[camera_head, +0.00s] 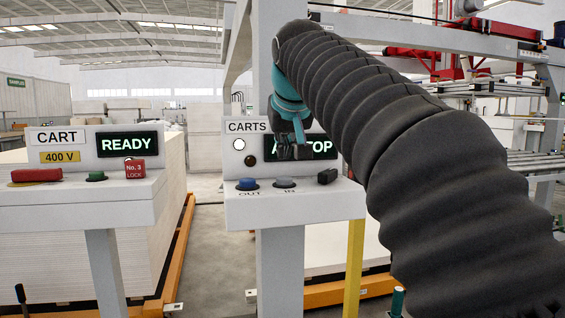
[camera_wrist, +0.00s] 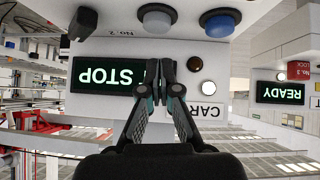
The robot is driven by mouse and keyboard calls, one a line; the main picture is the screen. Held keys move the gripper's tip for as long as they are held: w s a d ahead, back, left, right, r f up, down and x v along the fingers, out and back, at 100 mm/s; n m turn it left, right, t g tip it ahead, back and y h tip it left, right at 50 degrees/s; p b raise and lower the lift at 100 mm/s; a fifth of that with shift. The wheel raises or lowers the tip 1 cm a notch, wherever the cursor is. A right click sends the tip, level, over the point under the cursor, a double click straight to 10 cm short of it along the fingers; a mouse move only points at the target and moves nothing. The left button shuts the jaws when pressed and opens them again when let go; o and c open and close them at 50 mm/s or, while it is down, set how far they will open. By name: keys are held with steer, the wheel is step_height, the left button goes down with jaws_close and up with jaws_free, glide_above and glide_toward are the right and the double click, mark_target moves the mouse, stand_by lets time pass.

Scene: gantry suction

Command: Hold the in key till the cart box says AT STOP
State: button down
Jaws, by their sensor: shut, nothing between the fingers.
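The CARTS box (camera_head: 232,178) has a dark display (camera_head: 318,147) with green letters, partly hidden by my gripper; "A" and "TOP" show. In the wrist view the display (camera_wrist: 112,76) is upside down and reads "STOP", its other end hidden behind my fingers. The grey IN key (camera_head: 285,182) is on the box's ledge, right of the blue OUT key (camera_head: 247,184). Both also show in the wrist view, grey (camera_wrist: 157,18) and blue (camera_wrist: 217,22). My gripper (camera_head: 293,154) is shut and empty, above the IN key and apart from it, in front of the display.
A black knob (camera_head: 327,176) sits right of the IN key. A white lamp (camera_head: 239,143) glows above a dark one (camera_head: 250,160). At left, a CART box (camera_head: 70,195) reads READY and carries a red No. 3 lock (camera_head: 135,169). A yellow post (camera_head: 354,265) stands below.

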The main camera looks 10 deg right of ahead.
steer(key=v, duration=0.7)
steer(key=shift+r, duration=0.15)
stand_by(0.7)
steer(key=s+f+g, duration=0.1)
steer(key=s+f, duration=0.6)
steer(key=f, duration=0.7)
steer(key=s+f+g, duration=0.1)
steer(key=s+f, duration=0.6)
steer(key=f, duration=0.7)
steer(key=s+f+g, duration=0.1)
steer(key=s+f, duration=0.7)
steer(key=f, duration=0.5)
steer(key=shift+d+f+g+y, duration=0.3)
steer(key=shift+d+f+y, duration=0.1)
steer(key=shift+d, duration=0.05)
